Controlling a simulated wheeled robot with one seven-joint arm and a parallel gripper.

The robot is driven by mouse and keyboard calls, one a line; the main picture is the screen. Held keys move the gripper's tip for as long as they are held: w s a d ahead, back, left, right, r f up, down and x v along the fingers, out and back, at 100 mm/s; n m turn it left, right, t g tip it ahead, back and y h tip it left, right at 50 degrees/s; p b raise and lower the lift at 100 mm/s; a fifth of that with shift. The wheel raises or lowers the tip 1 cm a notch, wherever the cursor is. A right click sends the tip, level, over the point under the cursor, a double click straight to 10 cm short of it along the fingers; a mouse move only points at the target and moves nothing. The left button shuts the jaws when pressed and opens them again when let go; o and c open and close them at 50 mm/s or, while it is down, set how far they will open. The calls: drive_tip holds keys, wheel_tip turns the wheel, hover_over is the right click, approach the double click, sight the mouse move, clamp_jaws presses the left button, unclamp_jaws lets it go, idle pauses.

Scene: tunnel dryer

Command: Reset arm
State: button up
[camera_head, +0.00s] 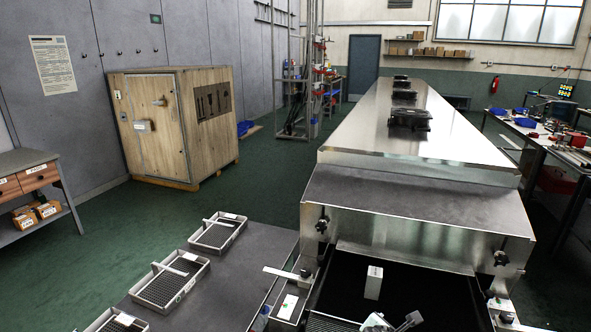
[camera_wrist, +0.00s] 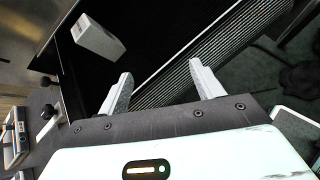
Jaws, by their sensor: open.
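My gripper (camera_head: 396,322) shows at the bottom edge of the head view, over the front of the dryer's dark belt. In the wrist view its two pale fingers (camera_wrist: 160,72) stand well apart with nothing between them. A small white box (camera_head: 374,282) stands on the black belt (camera_head: 425,300), beyond my gripper and apart from it. The box also shows at the upper left of the wrist view (camera_wrist: 97,37). The rest of my arm is mostly outside the head view.
The steel tunnel dryer (camera_head: 420,195) rises right behind the box. Trays with handles (camera_head: 170,282) stand on a grey table to the left. A wooden crate (camera_head: 172,125) and a cluttered bench (camera_head: 545,135) stand farther off. Green floor (camera_head: 240,190) is free between table and crate.

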drive_tip(key=s+a+r+m+g+y+b, duration=0.1)
drive_tip(key=s+a+r+m+g+y, duration=0.1)
drive_tip(key=s+a+m+g, duration=0.35)
drive_tip(key=s+a+r+m+g+y+b, duration=0.1)
drive_tip(key=s+a+r+m+g+y, duration=0.1)
drive_tip(key=s+a+m, duration=0.5)
drive_tip(key=s+r+m+y+b, duration=0.1)
drive_tip(key=s+r+m, duration=0.1)
drive_tip(key=s+r, duration=0.5)
drive_tip(key=s+d+r+m+y+b, duration=0.1)
drive_tip(key=s+r, duration=0.6)
drive_tip(key=r, duration=0.8)
drive_tip(key=shift+s+d+m+g+y, duration=0.3)
drive_tip(key=shift+m+g+y, duration=0.2)
drive_tip(key=shift+m, duration=0.55)
